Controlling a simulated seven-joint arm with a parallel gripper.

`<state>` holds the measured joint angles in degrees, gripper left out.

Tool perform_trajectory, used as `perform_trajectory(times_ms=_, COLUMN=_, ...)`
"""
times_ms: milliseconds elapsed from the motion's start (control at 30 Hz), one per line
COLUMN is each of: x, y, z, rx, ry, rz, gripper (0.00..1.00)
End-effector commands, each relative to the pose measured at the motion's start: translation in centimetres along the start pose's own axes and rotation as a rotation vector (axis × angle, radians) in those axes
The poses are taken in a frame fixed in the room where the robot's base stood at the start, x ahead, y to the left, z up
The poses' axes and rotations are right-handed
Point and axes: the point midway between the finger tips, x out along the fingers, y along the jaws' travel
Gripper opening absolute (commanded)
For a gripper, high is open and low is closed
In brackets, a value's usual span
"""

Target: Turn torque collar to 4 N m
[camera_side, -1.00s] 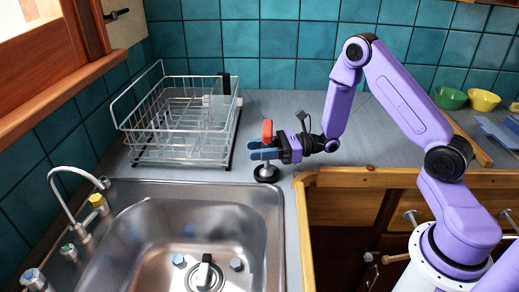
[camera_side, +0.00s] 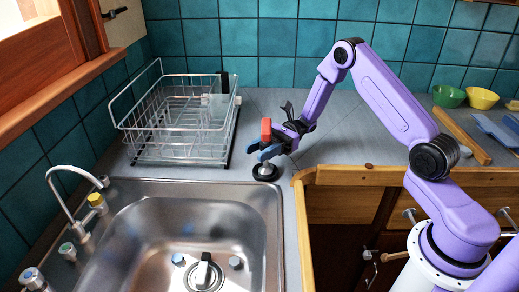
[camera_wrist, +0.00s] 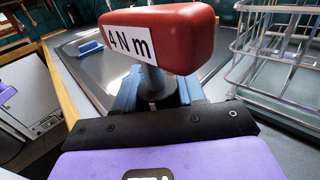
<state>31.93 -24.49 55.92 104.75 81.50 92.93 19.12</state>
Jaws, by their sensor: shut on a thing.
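The torque collar (camera_wrist: 150,85) is a grey upright cylinder in the wrist view, on a black round base (camera_side: 265,173) at the counter edge beside the sink. A red block (camera_side: 266,130) sits above it; in the wrist view it is large (camera_wrist: 185,38) and bears a white label reading "4 N m". My gripper (camera_side: 266,151) has blue fingers on either side of the collar, just below the red block, and is shut on it. The red block and fingers hide part of the collar.
A steel sink (camera_side: 165,255) with a tap (camera_side: 62,200) lies in front and to the left. A wire dish rack (camera_side: 180,125) stands behind left. A wooden-edged opening (camera_side: 390,177) is at right. Green and yellow bowls (camera_side: 482,98) stand at the back right.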

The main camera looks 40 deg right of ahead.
Motion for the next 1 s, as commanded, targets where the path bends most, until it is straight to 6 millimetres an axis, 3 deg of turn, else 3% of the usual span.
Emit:
perform_trajectory(times_ms=300, x=-0.07, y=0.18, z=-0.02, rx=0.0, ry=0.0, rz=0.098, gripper=0.09)
perform_trajectory(times_ms=767, x=-0.09, y=0.24, z=0.01, rx=0.001, ry=-0.001, rz=0.11, gripper=0.09)
perform_trajectory(times_ms=800, x=-0.09, y=0.24, z=0.01, rx=0.001, ry=-0.001, rz=0.109, gripper=0.52)
perform_trajectory(times_ms=833, x=-0.08, y=0.24, z=0.01, rx=0.001, ry=-0.001, rz=0.109, gripper=0.61)
perform_trajectory(times_ms=1000, x=-0.05, y=0.23, z=0.01, rx=0.0, ry=-0.001, rz=0.109, gripper=0.61)
